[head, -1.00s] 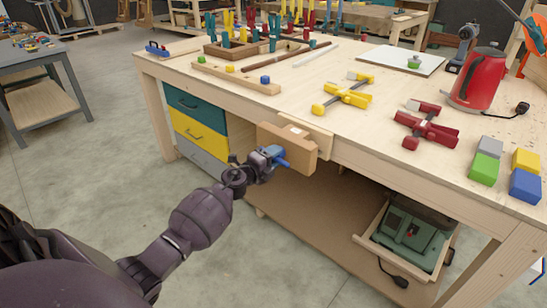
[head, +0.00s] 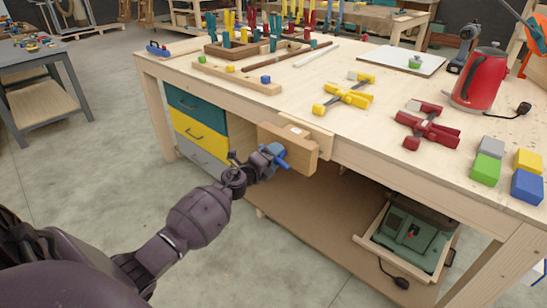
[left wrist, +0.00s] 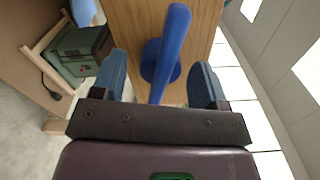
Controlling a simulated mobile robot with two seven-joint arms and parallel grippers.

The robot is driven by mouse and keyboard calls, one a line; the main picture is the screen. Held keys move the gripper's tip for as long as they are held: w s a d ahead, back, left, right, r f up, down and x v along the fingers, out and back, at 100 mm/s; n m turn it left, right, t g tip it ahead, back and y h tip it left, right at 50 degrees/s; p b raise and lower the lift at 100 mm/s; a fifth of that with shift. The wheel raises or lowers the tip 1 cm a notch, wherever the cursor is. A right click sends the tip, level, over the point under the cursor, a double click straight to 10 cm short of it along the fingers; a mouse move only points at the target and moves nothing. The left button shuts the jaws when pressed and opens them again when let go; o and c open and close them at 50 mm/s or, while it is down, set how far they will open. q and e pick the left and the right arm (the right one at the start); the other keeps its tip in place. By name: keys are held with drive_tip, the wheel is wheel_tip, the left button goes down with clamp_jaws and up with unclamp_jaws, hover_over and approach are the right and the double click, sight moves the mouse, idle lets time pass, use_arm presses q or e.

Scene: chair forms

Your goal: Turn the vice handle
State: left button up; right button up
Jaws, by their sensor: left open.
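The vice, with a thick wooden jaw (head: 300,152), is mounted on the front edge of the workbench. Its blue handle (head: 282,162) sticks out from the front face of the jaw. My left gripper (head: 273,154) is at the front of the vice, by the handle. In the left wrist view the blue handle (left wrist: 172,45) is a bar on a round hub, set against the wood (left wrist: 203,30). The two blue-grey fingers of my left gripper (left wrist: 160,65) are open, one on each side of the handle, with gaps visible. My right gripper is not in view.
The workbench (head: 330,80) holds a yellow clamp (head: 345,95), a red clamp (head: 428,128), a red kettle (head: 476,80) and coloured blocks (head: 488,165). Drawers (head: 200,130) are left of the vice. A green machine (head: 410,228) sits on the lower shelf.

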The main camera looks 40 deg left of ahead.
use_arm(q)
drive_tip(key=s+p, duration=0.1)
drive_tip(key=s, duration=0.9)
drive_tip(key=shift+s+a, duration=0.4)
